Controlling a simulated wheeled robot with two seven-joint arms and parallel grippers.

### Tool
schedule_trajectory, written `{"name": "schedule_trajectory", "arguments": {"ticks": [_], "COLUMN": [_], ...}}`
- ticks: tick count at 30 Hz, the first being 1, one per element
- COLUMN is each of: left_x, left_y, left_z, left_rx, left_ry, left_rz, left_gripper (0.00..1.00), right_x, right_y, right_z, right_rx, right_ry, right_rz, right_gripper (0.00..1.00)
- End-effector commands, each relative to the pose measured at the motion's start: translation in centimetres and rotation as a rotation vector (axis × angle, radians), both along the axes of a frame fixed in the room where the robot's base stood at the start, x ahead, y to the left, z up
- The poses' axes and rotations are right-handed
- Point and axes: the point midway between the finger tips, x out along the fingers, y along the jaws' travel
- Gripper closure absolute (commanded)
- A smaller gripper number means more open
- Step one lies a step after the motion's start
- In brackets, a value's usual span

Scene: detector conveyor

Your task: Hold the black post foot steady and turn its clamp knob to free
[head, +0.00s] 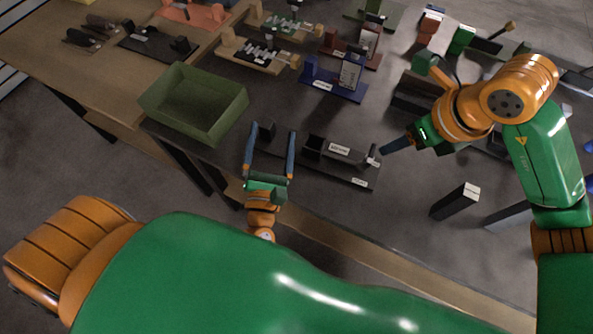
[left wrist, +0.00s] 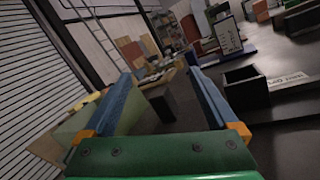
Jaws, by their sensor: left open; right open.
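The black post foot (head: 312,168) is a long black base near the front edge of the table. It carries a low black box with a white label and an upright black block at its left end. A small pale knob-like part (head: 373,159) stands at its right end. In the left wrist view the black box (left wrist: 245,88) lies right of the open fingers. My right gripper (head: 384,150) is open, one blue fingertip close to the knob.
A green bin (head: 195,105) stands left of the foot. A blue fixture (head: 335,85) and several wooden and coloured fixtures stand behind.

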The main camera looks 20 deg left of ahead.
Motion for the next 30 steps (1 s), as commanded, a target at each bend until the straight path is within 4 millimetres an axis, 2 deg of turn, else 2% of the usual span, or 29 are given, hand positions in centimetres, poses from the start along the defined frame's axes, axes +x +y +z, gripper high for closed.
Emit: {"name": "schedule_trajectory", "arguments": {"ticks": [1,3,6,8,11,15,19,23,29,30], "left_x": [-0.8,-1.9,-3.0,-3.2,-2.1,0.8,2.8,3.6,3.6,3.6], "left_y": [-2.3,-4.9,-7.2,-7.9,-8.2,-8.2,-8.3,-8.3,-8.3,-8.3], "left_z": [-1.4,-2.9,-4.1,-4.5,-4.6,-4.5,-4.5,-4.6,-4.6,-4.6], "left_rx": [-0.103,-0.241,-0.365,-0.403,-0.421,-0.419,-0.419,-0.419,-0.418,-0.418], "left_ry": [0.028,0.067,0.110,0.122,0.127,0.125,0.126,0.127,0.128,0.127], "left_rz": [-0.092,-0.195,-0.277,-0.299,-0.309,-0.308,-0.307,-0.307,-0.306,-0.307], "left_gripper": [0.07,0.07,0.07,0.07,0.07,0.07,0.07,0.07,0.07,0.16], "right_x": [0.0,0.0,0.0,0.0,0.0,0.0,0.0,0.0,0.0,0.0], "right_y": [0.0,0.0,0.0,0.0,0.0,0.0,0.0,0.0,0.0,0.0], "right_z": [0.0,0.0,0.0,0.0,0.0,0.0,0.0,0.0,0.0,0.0], "right_rx": [0.000,0.000,0.000,0.000,0.000,0.000,0.000,0.000,0.000,0.000], "right_ry": [0.000,0.000,0.000,0.000,0.000,0.000,0.000,0.000,0.000,0.000], "right_rz": [0.000,0.000,0.000,0.000,0.000,0.000,0.000,0.000,0.000,0.000], "right_gripper": [0.50,0.50,0.50,0.50,0.50,0.50,0.50,0.50,0.50,0.50]}}
